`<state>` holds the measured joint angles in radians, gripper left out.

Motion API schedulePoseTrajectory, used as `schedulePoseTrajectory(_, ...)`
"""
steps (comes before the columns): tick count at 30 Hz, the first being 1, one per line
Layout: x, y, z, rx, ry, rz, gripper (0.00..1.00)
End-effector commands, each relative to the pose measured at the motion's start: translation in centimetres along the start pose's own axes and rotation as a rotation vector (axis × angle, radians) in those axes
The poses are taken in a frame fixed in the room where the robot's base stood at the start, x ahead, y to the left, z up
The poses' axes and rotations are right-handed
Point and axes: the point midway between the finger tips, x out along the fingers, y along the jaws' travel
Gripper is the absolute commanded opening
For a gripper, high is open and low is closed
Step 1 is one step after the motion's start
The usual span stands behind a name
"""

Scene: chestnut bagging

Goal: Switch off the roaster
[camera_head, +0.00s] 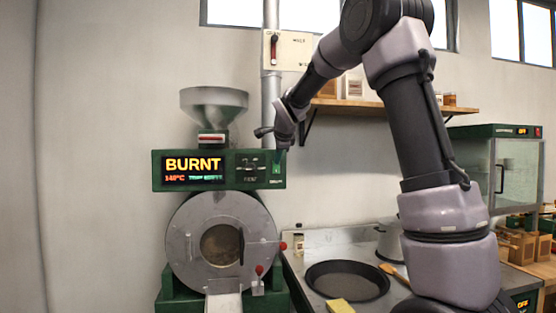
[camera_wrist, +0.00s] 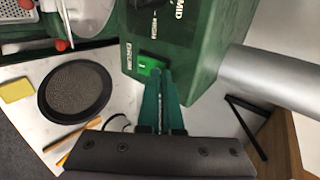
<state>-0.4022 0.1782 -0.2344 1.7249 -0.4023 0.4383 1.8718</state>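The green roaster (camera_head: 219,182) stands at the left, its display reading "BURNT" in orange with a temperature reading below. A lit green switch (camera_head: 276,168) is at the right end of its panel. In the wrist view the switch (camera_wrist: 147,66) glows green beside the word "DRUM". My gripper (camera_head: 281,155) is at the panel's right end, close to the switch. In the wrist view my gripper's teal fingers (camera_wrist: 160,74) are together with nothing between them, tips right at the switch's edge. I cannot tell whether they touch it.
A knob (camera_wrist: 153,18) marked "MID" is on the panel near the switch. A dark round pan (camera_head: 347,280) and a yellow block (camera_head: 340,306) lie on the counter below. A grey pipe (camera_head: 271,115) rises behind the roaster. A glass-fronted cabinet (camera_head: 515,170) stands at the right.

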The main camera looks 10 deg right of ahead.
Motion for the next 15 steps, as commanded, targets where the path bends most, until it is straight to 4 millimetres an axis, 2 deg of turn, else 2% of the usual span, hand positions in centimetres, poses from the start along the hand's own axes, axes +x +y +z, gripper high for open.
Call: schedulePoseTrajectory(15,-0.9,-1.1,0.0,0.001,0.0,0.001,0.0)
